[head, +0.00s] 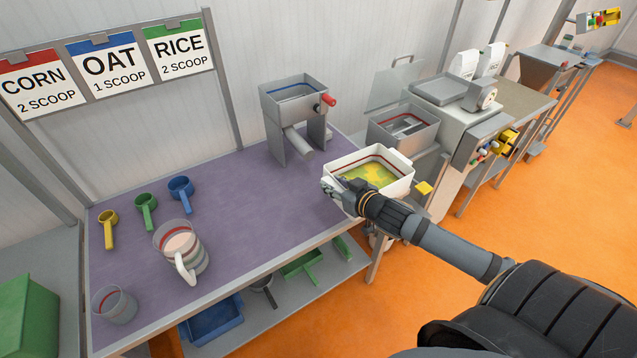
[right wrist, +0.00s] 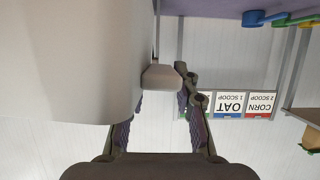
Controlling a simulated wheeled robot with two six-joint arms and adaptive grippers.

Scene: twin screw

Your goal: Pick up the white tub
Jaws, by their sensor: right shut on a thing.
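The white tub (head: 398,188) is at the right end of the purple-topped bench, by its front corner. It has a red line inside and holds yellow-green stuff. My right gripper (head: 338,191) is at the tub's near left side, its arm crossing in front of the tub. In the right wrist view, the picture is upside down; the tub (right wrist: 75,60) fills the left, and a white tab on its side (right wrist: 160,78) is between the fingers of my right gripper (right wrist: 160,108). I cannot tell whether the tub touches the bench. My left gripper is not in view.
The purple bench top (head: 240,195) has free room in its middle. A grey hopper machine (head: 297,110) stands at its back. A clear jug (head: 182,250), a clear cup (head: 115,303) and coloured scoops (head: 146,208) are at the left. A grey machine (head: 405,132) stands just behind the tub.

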